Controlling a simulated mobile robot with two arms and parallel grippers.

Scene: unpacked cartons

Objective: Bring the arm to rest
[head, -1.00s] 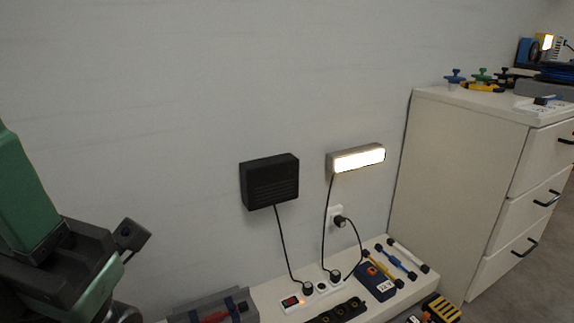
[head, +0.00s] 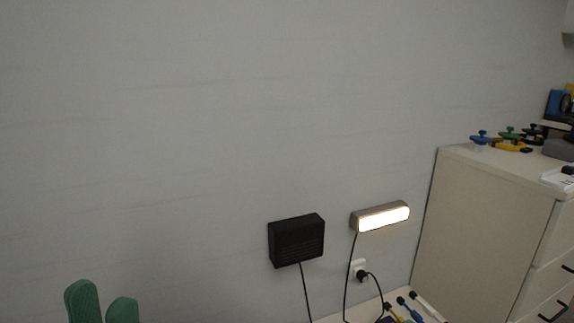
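Two rounded green tips of my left gripper (head: 102,304) rise from the bottom left edge of the head view, side by side with a narrow gap. The rest of this gripper and its arm is below the picture. Nothing is seen held between the tips, but how far the fingers are apart cannot be judged. Only the plain wall is behind them. My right gripper is not in view.
A black box (head: 296,241) and a lit lamp (head: 383,217) are on the wall (head: 200,120), with cables running down past a socket (head: 358,268). A drawer cabinet (head: 480,225) stands right, carrying clamps and tools. A low surface with tools is partly cut off below.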

